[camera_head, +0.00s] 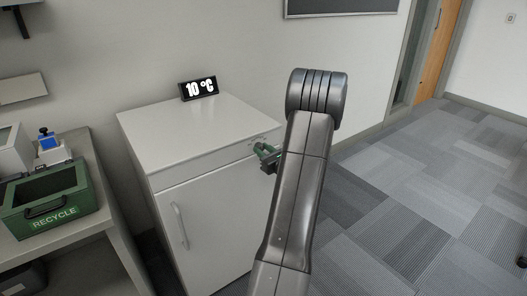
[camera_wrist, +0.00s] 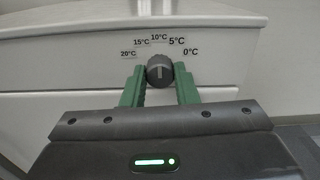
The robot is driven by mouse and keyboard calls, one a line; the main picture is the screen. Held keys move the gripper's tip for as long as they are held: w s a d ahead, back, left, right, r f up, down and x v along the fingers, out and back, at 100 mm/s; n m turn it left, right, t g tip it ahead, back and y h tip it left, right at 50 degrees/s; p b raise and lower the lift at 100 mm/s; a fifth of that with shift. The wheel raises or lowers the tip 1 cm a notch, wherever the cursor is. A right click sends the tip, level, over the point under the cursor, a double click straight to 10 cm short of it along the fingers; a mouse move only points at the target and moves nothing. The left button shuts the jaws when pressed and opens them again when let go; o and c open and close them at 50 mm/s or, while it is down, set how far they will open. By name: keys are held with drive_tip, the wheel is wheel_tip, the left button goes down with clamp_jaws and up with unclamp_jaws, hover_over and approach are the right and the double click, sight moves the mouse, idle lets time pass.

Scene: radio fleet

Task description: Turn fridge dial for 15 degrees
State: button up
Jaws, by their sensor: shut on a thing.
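The fridge (camera_head: 205,180) is a white cabinet standing against the wall. Its round dark dial (camera_wrist: 159,70) is on the upper front panel, below a printed arc of marks from 20°C to 0°C. The dial's light pointer line stands about upright, toward the 10°C mark. My gripper (camera_wrist: 160,82) has its green fingers shut on the dial, one on each side. In the head view my gripper (camera_head: 266,153) is at the fridge's upper right front, and my arm hides the dial there. A small black display (camera_head: 198,88) on the fridge top reads 10 °C.
The fridge door handle (camera_head: 180,226) is vertical, below and left of my gripper. A green RECYCLE bin (camera_head: 50,213) stands on a side table at left. Open carpeted floor (camera_head: 430,190) lies to the right.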

drive_tip(key=shift+f, duration=0.15)
drive_tip(key=shift+f+n+b, duration=0.1)
drive_tip(key=shift+n+b, duration=0.5)
drive_tip(key=shift+b, duration=0.6)
drive_tip(key=n+b, duration=0.2)
drive_tip(key=b, duration=0.1)
drive_tip(key=n+b, duration=0.2)
drive_tip(key=b, duration=0.1)
drive_tip(key=shift+b, duration=0.3)
drive_tip(key=shift+r+n, duration=0.25)
drive_tip(key=shift+n, duration=0.15)
drive_tip(key=o, duration=1)
drive_tip(key=shift+s, duration=0.1)
